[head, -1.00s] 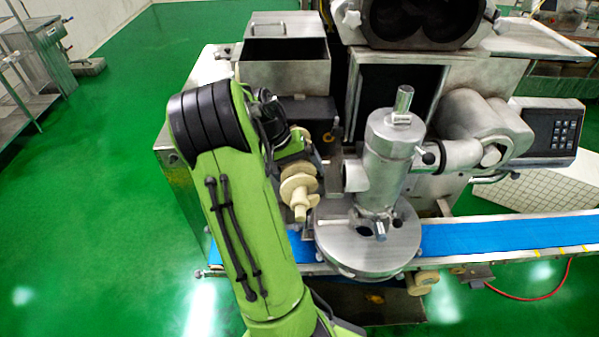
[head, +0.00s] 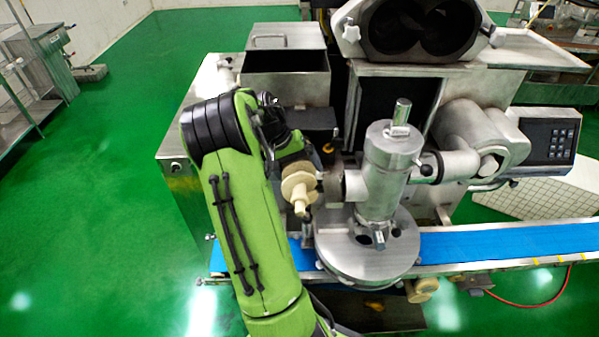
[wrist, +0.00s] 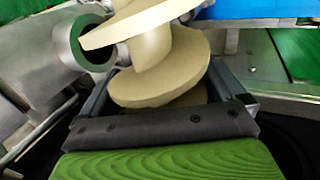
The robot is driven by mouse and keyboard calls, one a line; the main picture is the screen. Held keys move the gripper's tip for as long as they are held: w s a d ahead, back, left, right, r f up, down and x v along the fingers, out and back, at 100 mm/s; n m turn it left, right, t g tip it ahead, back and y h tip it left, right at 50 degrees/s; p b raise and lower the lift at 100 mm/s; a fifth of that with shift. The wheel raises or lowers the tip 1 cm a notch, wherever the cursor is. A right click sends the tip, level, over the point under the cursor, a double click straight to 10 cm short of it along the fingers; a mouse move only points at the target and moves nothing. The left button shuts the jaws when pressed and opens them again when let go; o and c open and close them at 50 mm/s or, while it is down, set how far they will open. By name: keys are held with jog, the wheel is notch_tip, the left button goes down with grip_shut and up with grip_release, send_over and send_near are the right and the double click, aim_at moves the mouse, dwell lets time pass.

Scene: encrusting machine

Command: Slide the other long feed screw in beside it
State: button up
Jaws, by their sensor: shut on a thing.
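My gripper (wrist: 165,88) is shut on a cream feed screw (wrist: 170,55), with a finger on either side of it. In the head view the feed screw (head: 299,189) hangs in front of my gripper, its narrow end pointing down. My arm hides part of it and most of the gripper. The twin-bore housing (head: 358,38) is at the top, with two round openings side by side. Both openings look dark, and I cannot make out a screw inside. The held screw is apart from this housing, below and left of it.
A vertical metal cylinder (head: 390,165) stands just right of the held screw, its side port (head: 350,187) close by. That port's open end also seems to show in the wrist view (wrist: 85,45). An open hopper (head: 285,82) is behind my arm. A blue conveyor (head: 510,243) runs right.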

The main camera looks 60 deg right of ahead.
jog(key=shift+w+d, duration=0.45)
jog(key=shift+d, duration=0.45)
jog(key=shift+w+d, duration=0.4)
jog(key=shift+d, duration=0.45)
jog(key=o, duration=1.1)
jog(key=shift+c, duration=0.2)
jog(key=shift+r, duration=0.1)
jog(key=shift+v, duration=3.7)
